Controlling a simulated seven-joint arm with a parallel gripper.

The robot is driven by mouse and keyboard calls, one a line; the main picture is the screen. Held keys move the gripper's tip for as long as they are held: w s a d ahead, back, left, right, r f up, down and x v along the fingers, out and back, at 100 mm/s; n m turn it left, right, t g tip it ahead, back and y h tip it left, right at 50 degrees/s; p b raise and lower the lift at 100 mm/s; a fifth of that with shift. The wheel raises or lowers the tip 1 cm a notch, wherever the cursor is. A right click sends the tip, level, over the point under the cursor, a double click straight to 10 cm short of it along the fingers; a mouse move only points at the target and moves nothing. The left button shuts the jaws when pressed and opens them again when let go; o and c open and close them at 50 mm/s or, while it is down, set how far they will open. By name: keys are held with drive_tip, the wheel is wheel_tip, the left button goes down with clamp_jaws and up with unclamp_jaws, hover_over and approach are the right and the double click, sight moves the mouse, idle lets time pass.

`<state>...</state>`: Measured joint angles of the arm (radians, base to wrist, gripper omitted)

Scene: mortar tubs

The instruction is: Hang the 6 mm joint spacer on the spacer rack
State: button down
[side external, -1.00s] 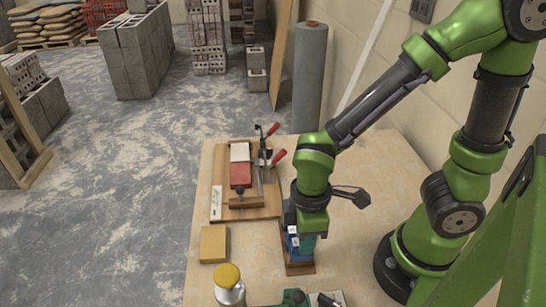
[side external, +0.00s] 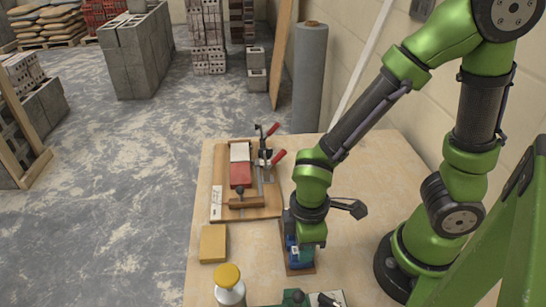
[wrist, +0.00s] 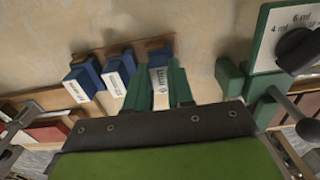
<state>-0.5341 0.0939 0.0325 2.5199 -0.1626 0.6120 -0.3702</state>
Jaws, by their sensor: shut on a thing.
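My gripper (wrist: 160,88) has two green fingers, shut on a narrow piece with a white label (wrist: 159,78), which appears to be the 6 mm joint spacer. Its label is tilted and hard to read. The piece is at the edge of a brown wooden strip (wrist: 88,57); I cannot tell whether it touches it. Two blue pieces with white labels (wrist: 80,86) (wrist: 117,77) stand to its left. In the side view my gripper (side external: 306,240) hides the spacer.
A wooden jig with a red block (side external: 240,174) and red-handled clamp lies behind left. A green object (side external: 294,297) is at the bottom edge.

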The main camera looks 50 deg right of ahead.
drive_tip(key=shift+f, duration=0.1)
idle(0.3)
drive_tip(key=shift+c, duration=2.1)
unclamp_jaws()
drive_tip(key=shift+r, duration=3.5)
drive_tip(key=shift+a+m, duration=0.1)
drive_tip(key=shift+m, duration=0.5)
drive_tip(key=w+d+r+m+t+y, duration=0.1)
drive_tip(key=d+r+m+t, duration=0.2)
drive_tip(key=r+m, duration=0.3)
drive_tip(key=w+d+r+m+t+y, duration=0.1)
drive_tip(key=d+r+m+t, duration=0.3)
drive_tip(key=r, duration=0.4)
drive_tip(key=w+d+m, duration=0.1)
drive_tip(key=d, duration=0.1)
drive_tip(key=shift+w+d+m, duration=0.25)
drive_tip(key=shift+d+m, duration=0.05)
drive_tip(key=shift+m, duration=0.1)
